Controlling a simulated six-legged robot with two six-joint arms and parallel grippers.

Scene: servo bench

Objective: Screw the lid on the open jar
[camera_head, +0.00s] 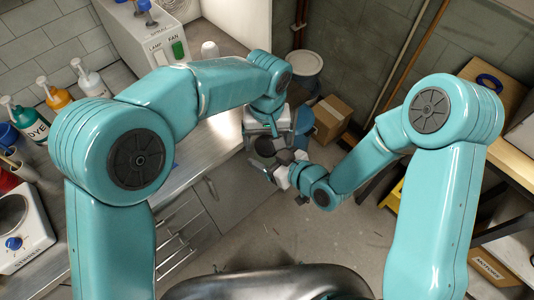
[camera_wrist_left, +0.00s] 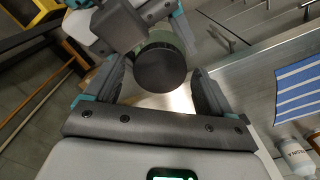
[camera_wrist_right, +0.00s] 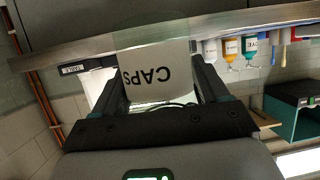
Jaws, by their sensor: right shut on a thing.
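A see-through greenish jar with a white label reading CAPS (camera_wrist_right: 155,72) sits between the fingers of my right gripper (camera_wrist_right: 162,92), which is shut on it. In the left wrist view a dark round lid (camera_wrist_left: 160,69) covers the near end of the jar (camera_wrist_left: 162,39); I cannot tell how tightly it sits. My left gripper (camera_wrist_left: 157,95) is open, with its fingers apart on either side of the lid. In the head view the left gripper (camera_head: 268,130) is just above the dark lid (camera_head: 265,147), and the right gripper (camera_head: 279,172) is below it. The jar is mostly hidden there.
A blue striped cloth (camera_wrist_left: 298,86) and a white bottle (camera_wrist_left: 297,155) lie near my left wrist. A cardboard box (camera_head: 331,113) stands on the floor beyond the grippers.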

